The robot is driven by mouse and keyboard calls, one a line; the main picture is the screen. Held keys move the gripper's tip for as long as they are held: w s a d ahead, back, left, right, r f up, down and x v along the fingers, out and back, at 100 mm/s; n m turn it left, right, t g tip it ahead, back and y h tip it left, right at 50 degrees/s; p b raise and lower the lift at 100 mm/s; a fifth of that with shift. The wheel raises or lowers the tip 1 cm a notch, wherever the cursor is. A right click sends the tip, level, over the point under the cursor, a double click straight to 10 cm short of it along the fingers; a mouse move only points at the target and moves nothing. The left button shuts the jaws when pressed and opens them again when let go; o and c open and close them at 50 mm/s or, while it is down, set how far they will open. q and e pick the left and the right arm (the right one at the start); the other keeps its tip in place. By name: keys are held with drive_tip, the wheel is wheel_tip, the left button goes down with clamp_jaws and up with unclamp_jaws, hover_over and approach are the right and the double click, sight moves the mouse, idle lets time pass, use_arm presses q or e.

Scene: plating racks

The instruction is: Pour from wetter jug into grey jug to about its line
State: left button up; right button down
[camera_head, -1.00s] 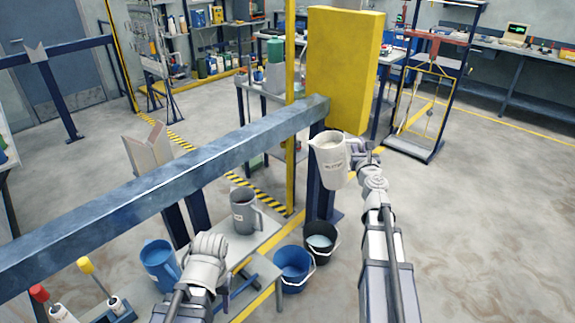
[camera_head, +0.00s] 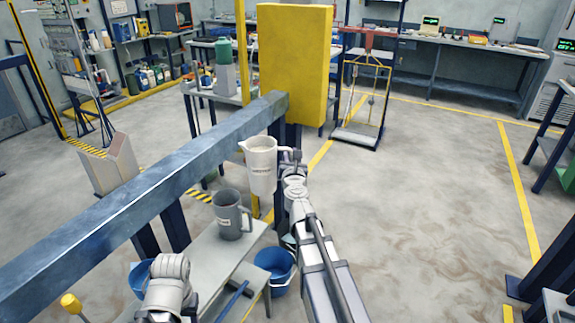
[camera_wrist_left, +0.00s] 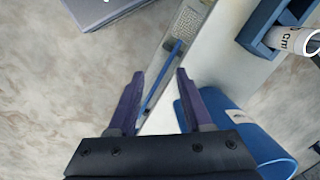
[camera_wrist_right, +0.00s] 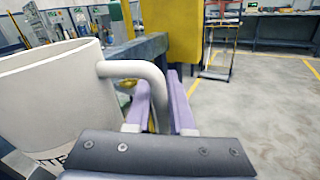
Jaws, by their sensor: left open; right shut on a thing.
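The white jug labelled as the wetter jug (camera_head: 261,166) is held upright in the air, to the right of and above the grey jug. My right gripper (camera_head: 293,162) is shut on its handle; the handle between the fingers also shows in the right wrist view (camera_wrist_right: 158,100). The grey jug (camera_head: 229,216) stands upright on the light bench (camera_head: 205,258), its handle to the right. Its line and contents cannot be made out.
A blue steel beam (camera_head: 150,195) crosses behind the jugs, with a yellow block (camera_head: 293,65) at its far end. A blue bucket (camera_head: 273,268) stands on the floor right of the bench. A blue holder (camera_wrist_left: 262,35) sits on the bench.

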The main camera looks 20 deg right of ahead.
drive_tip(key=shift+a+f, duration=0.25)
drive_tip(key=shift+a, duration=0.1)
drive_tip(key=a+f+n+b, duration=0.2)
drive_tip(key=n, duration=0.1)
drive_tip(key=w+a+f+n+b, duration=0.1)
drive_tip(key=f+n+b, duration=0.1)
drive_tip(key=shift+w+a+f+n, duration=0.15)
drive_tip(key=shift+w+a+n, duration=0.05)
drive_tip(key=shift+a+n, duration=0.2)
idle(0.7)
